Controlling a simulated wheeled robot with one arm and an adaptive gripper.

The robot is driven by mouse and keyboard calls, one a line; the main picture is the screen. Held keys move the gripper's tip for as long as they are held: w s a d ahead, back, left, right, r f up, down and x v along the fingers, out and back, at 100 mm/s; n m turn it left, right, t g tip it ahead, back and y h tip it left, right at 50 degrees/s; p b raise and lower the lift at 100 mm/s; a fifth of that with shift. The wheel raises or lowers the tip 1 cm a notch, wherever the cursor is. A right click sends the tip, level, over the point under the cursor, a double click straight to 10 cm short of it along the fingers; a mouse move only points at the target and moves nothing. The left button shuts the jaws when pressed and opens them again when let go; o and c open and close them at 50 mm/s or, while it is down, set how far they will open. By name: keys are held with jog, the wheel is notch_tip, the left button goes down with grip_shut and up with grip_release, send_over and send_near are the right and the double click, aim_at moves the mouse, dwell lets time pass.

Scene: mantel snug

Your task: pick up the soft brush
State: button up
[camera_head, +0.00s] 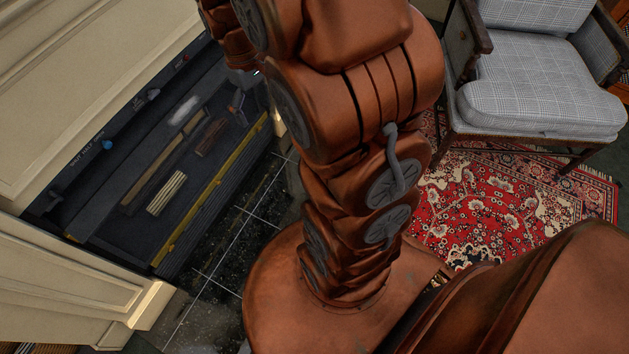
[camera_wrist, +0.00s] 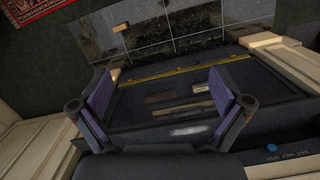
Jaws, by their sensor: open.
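My gripper (camera_wrist: 158,73) is open and empty in the wrist view, its two purple-padded fingers wide apart above a dark hearth recess. Between the fingers, lower down, lie a dark brown piece (camera_wrist: 160,97), a longer tan piece (camera_wrist: 183,109) and a whitish patch (camera_wrist: 186,131). In the head view the same dark brown piece (camera_head: 212,136), tan strip (camera_head: 165,155) and whitish patch (camera_head: 184,109) show, with a cream ribbed piece (camera_head: 166,194). I cannot tell which one is the soft brush.
A yellow rail (camera_head: 212,192) edges the recess, with dark tiles (camera_head: 222,250) in front. Cream panelling (camera_head: 70,75) stands around it. A small tan block (camera_wrist: 120,27) lies on the tiles. A checked armchair (camera_head: 540,85) stands by a red patterned rug (camera_head: 500,210).

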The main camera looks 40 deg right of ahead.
jog(key=w+d+f+b, duration=0.4)
jog(key=d+f, duration=0.1)
jog(key=f, duration=0.5)
jog(key=w+d+f+n+b, duration=0.1)
jog(key=w+d+f+b, duration=0.3)
jog(key=f, duration=0.7)
jog(key=w+d+f+b, duration=0.3)
jog(key=d+f+b, duration=0.3)
jog(key=f, duration=0.4)
jog(key=d+f+b, duration=0.3)
jog(key=f+b, duration=0.1)
jog(key=f, duration=0.8)
jog(key=d+f+n+t+b, duration=0.1)
jog(key=d+f+b, duration=0.3)
jog(key=f, duration=0.9)
jog(key=d+f+n+b, duration=0.1)
jog(key=d+f+b, duration=0.3)
jog(key=f, duration=0.9)
jog(key=shift+d+f, duration=0.1)
jog(key=shift+d, duration=0.15)
jog(key=shift+s+d+f+b, duration=0.1)
jog(key=shift+f+b, duration=1.05)
jog(key=shift+f, duration=0.85)
jog(key=shift+s+d+f+b, duration=0.1)
jog(key=shift+f+b, duration=1)
jog(key=shift+f, duration=0.9)
jog(key=shift+w+r, duration=0.1)
jog(key=c, duration=0.8)
